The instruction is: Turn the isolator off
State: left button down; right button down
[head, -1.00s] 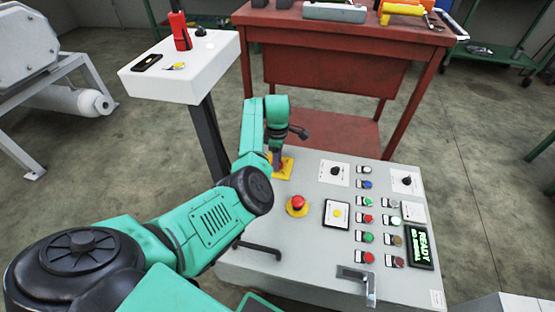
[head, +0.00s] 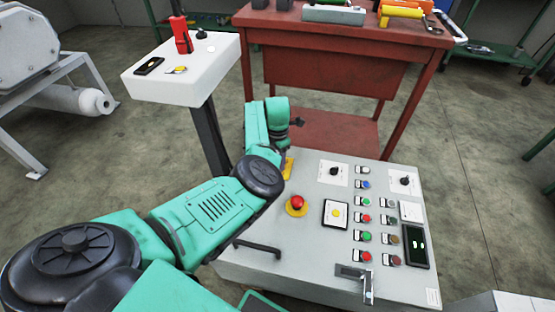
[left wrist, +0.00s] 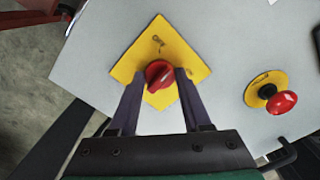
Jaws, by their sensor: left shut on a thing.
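The isolator is a red rotary knob (left wrist: 159,74) on a yellow square plate (left wrist: 192,69) set in the grey control panel. In the left wrist view, my left gripper (left wrist: 158,78) has one finger on each side of the knob and is shut on it. The knob's grip looks turned at a slant; the small lettering on the plate is hard to read. In the head view, only part of the yellow plate (head: 288,166) shows, and my left arm hides the knob and fingers. My right gripper is not in view.
A red mushroom button (head: 297,202) on a yellow base sits close to the isolator. The panel (head: 310,246) also carries several buttons, black rotary switches and a dark display (head: 415,246). A white stand (head: 205,62) and a red workbench (head: 335,72) stand behind.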

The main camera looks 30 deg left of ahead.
pick_arm(q)
jog(key=n, duration=0.4)
jog(key=shift+n, duration=1.9)
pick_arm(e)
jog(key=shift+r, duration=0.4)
pick_arm(q)
jog(key=shift+n, duration=0.3)
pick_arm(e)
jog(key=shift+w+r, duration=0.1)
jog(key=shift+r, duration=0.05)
pick_arm(q)
jog(key=shift+c, duration=1.8)
grip_release()
jog(key=shift+r, duration=0.1)
notch_tip(320, 180, up, 14)
jog(key=p, duration=0.3)
jog(key=shift+r, duration=0.2)
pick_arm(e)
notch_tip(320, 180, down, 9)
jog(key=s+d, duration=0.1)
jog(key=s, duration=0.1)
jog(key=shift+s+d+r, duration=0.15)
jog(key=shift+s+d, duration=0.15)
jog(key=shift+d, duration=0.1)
